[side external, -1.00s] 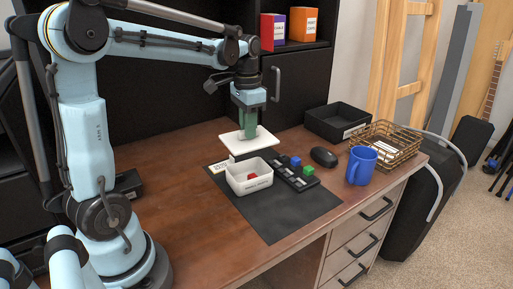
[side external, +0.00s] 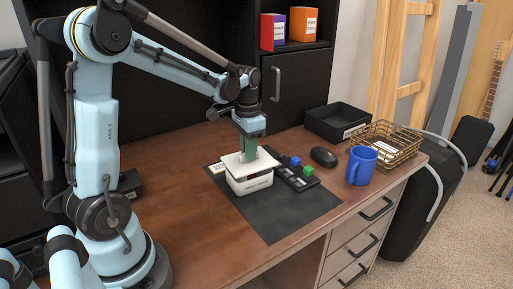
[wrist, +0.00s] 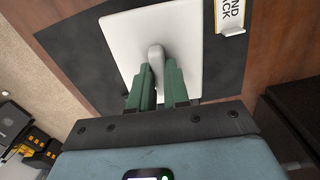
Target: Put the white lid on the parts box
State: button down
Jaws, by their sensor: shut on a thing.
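The white lid (side external: 262,161) is a flat square plate with a raised handle (wrist: 156,56) in its middle. My gripper (side external: 249,158) points down, its green fingers shut on the handle; the fingers also show in the wrist view (wrist: 157,84). The lid lies over the white parts box (side external: 250,184), covering its top, roughly level. A dark line shows between lid and box, so I cannot tell whether the lid rests fully on the rim. The box stands on the dark mat (side external: 290,219), and its inside is hidden. In the wrist view the lid (wrist: 126,42) hides the box.
Beyond are a black mouse (side external: 323,157), a blue mug (side external: 361,166), a wire basket (side external: 407,145) and a black bin (side external: 325,122). The mat's front is clear.

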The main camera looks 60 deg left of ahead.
jog(key=shift+f, duration=1.1)
dwell(0.8)
jog(key=c, duration=1.4)
grip_release()
jog(key=o, duration=0.5)
jog(key=shift+o, duration=0.2)
jog(key=shift+r, duration=0.15)
jog(key=shift+r, duration=3.9)
jog(key=shift+d, duration=0.1)
jog(key=s+d+t, duration=0.3)
jog(key=d, duration=0.4)
jog(key=s+d+n+t, duration=0.1)
jog(key=s+d+t, duration=0.3)
jog(key=d, duration=0.2)
jog(key=shift+d+f, duration=0.35)
